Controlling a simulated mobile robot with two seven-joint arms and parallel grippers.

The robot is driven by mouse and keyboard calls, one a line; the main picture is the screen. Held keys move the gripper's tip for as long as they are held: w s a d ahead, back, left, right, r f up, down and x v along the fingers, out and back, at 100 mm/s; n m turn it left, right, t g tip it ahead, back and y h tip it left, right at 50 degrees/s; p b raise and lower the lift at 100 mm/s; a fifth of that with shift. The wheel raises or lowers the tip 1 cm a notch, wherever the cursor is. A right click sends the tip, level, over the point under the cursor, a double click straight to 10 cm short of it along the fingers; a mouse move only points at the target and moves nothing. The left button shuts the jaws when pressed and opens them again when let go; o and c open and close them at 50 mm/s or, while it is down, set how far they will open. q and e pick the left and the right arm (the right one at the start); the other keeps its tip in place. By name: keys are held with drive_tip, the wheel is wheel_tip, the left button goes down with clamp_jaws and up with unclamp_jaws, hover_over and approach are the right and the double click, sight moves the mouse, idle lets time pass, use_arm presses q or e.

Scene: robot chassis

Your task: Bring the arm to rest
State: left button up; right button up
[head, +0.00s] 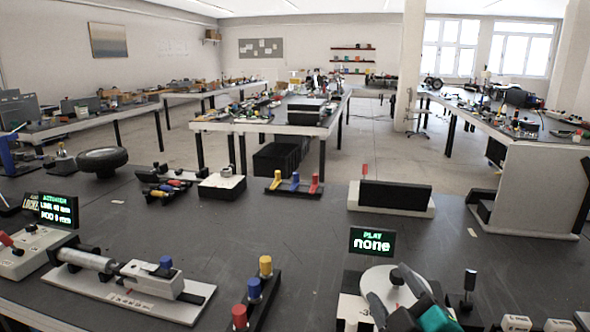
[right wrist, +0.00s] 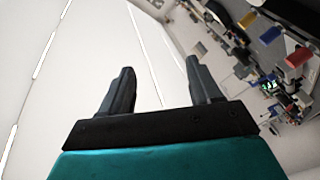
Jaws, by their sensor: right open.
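My right gripper (head: 391,288) shows at the bottom right of the head view, with dark fingers and a teal body. In the right wrist view its two fingers (right wrist: 160,68) stand apart with nothing between them. That view is tilted and looks out past the fingers to the pale ceiling. In the head view the gripper is in front of a round pale disc (head: 375,283) on the bench and hides part of it. Whether they touch cannot be told. My left gripper is in neither view.
The dark bench (head: 300,225) has a clear middle. A "PLAY none" display (head: 372,241) stands behind the gripper, and a black knob (head: 470,281) is to its right. A cylinder fixture (head: 130,285) is at the left. A rack with coloured knobs (head: 255,289) stands at front centre.

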drive_tip(key=s+d+f+m+g+h, duration=0.2)
drive_tip(key=s+f+m+g, duration=0.15)
drive_tip(key=s+f, duration=0.2)
drive_tip(key=s+d+f+m+g+h, duration=0.1)
drive_tip(key=s+d+f+m+g, duration=0.25)
drive_tip(key=f, duration=0.35)
drive_tip(key=s+f+m+g+y, duration=0.1)
drive_tip(key=s+f+g, duration=0.25)
drive_tip(key=s, duration=0.35)
drive_tip(key=s+f+m+g, duration=0.1)
drive_tip(key=s+f+g, duration=0.25)
drive_tip(key=s, duration=0.35)
drive_tip(key=w+a+f+t+y, duration=0.1)
drive_tip(key=w+a+f+t, duration=0.2)
drive_tip(key=w+f+t, duration=0.4)
drive_tip(key=shift+f+y, duration=0.4)
drive_tip(key=shift+f, duration=0.15)
drive_tip(key=shift+w+a, duration=0.1)
